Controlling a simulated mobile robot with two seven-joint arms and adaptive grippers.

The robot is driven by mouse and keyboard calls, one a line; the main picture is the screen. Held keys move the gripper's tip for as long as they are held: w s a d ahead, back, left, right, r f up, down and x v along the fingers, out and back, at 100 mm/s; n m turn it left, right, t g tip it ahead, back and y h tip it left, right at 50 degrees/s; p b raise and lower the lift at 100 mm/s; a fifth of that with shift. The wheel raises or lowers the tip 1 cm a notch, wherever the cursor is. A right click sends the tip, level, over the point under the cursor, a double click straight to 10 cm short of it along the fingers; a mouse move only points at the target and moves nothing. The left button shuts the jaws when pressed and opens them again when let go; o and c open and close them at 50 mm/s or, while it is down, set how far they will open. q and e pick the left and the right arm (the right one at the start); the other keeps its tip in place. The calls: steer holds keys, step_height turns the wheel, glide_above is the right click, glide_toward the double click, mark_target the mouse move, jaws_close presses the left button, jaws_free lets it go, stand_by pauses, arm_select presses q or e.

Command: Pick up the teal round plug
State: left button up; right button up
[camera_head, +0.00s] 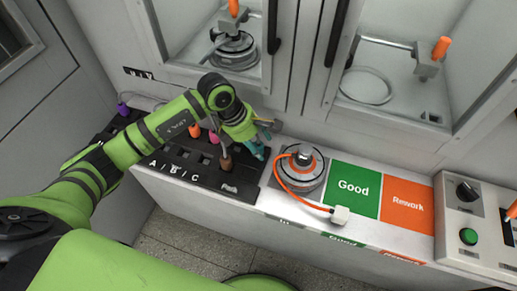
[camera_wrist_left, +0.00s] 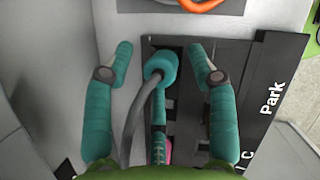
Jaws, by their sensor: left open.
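The teal round plug (camera_wrist_left: 161,64) shows in the left wrist view at the far end of a black slotted rack (camera_wrist_left: 187,42), with a grey cable running back from it. My left gripper (camera_wrist_left: 160,50) is open, with one teal finger on each side of the plug and a gap to it on both sides. In the head view my left gripper (camera_head: 262,138) is over the right part of the rack (camera_head: 180,165). There the plug cannot be told apart from the teal fingers. My right gripper is not in view.
Orange (camera_head: 194,130), magenta (camera_head: 213,137), brown (camera_head: 226,162) and purple (camera_head: 122,109) plugs are along the rack. A hub motor (camera_head: 303,168) with an orange cable and white connector (camera_head: 341,215) sits to the right, before the green Good (camera_head: 354,189) and orange Rework (camera_head: 407,203) areas.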

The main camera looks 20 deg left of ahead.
arm_select(q)
jaws_close()
steer(key=shift+r, duration=0.1)
